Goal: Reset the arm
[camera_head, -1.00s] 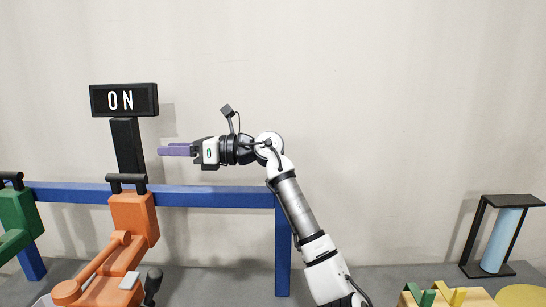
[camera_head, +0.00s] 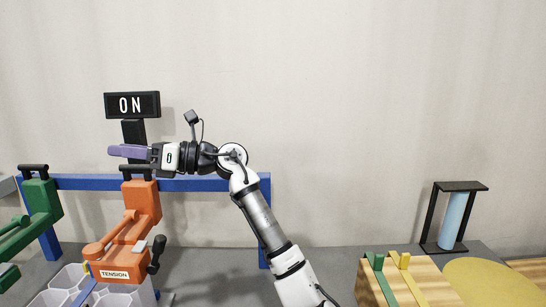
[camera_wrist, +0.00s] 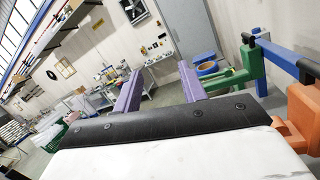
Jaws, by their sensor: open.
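My gripper (camera_head: 128,151) is raised at the left of the head view, pointing left. Its purple fingers cross in front of the dark post under the black "ON" sign (camera_head: 132,105). In the wrist view its two purple fingers (camera_wrist: 158,86) stand well apart with nothing between them. My arm slopes up from the lower right to a bent wrist. An orange machine (camera_head: 140,206) with a "TENSION" label stands below the gripper. It also shows at the right edge of the wrist view (camera_wrist: 300,112).
A blue rail (camera_head: 205,184) runs behind the orange machine and a green machine (camera_head: 40,198). White bins (camera_head: 70,278) lie at lower left. A wooden block (camera_head: 375,290) with green and yellow pieces, a yellow disc (camera_head: 490,280) and a black frame with a blue cylinder (camera_head: 453,217) are right.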

